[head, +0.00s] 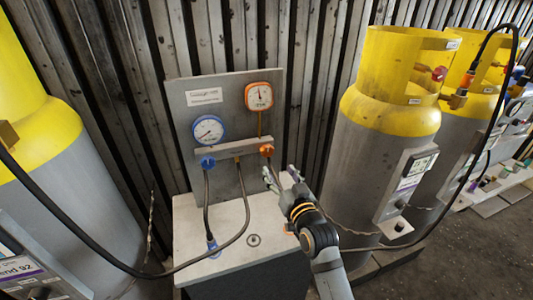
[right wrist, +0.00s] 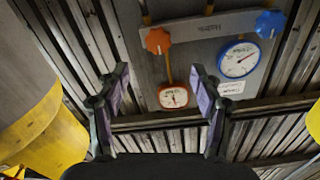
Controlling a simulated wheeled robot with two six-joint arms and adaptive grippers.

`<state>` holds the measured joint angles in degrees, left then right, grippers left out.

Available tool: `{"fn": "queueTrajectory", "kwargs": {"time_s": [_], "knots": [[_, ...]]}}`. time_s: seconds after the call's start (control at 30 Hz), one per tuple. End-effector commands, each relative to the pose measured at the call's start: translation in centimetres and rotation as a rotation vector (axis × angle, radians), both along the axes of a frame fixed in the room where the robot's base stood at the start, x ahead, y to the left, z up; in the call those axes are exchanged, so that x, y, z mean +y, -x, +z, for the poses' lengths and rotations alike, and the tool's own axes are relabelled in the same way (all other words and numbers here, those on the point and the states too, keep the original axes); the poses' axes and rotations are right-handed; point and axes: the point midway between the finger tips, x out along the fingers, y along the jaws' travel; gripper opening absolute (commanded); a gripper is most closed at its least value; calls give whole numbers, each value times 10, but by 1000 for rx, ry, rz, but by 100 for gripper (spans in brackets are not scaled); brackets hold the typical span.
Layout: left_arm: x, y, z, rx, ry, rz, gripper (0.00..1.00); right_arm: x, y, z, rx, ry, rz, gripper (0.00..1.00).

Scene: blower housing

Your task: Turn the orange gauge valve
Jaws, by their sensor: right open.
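The orange gauge valve (head: 267,150) is a small lobed knob at the right end of a metal manifold bar, below the square orange gauge (head: 259,96). In the right wrist view, the orange knob (right wrist: 158,40) appears above the gap between my fingertips, and the orange gauge (right wrist: 173,96) shows between the fingers. My right gripper (head: 281,173) is open and empty, just below and right of the orange knob in the head view, apart from it. My right gripper (right wrist: 159,73) has its fingers spread wide in the wrist view. My left gripper is not in view.
A blue knob (head: 207,162) sits at the bar's left end under a round blue gauge (head: 209,130). Dark hoses hang over the pale cabinet top (head: 188,215). A large yellow-and-grey cylinder (head: 383,145) stands close to the right; another (head: 60,170) stands left.

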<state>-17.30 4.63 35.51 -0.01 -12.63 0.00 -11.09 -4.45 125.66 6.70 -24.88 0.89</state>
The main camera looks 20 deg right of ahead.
Motion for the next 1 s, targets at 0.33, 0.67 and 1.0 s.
{"fn": "queueTrajectory", "kwargs": {"time_s": [0.33,0.67,1.0], "knots": [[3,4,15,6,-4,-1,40,2,-70,3,-1,3,0,66],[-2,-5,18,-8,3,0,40,3,-98,1,0,1,0,66],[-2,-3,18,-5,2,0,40,3,-98,0,0,1,0,45]]}}
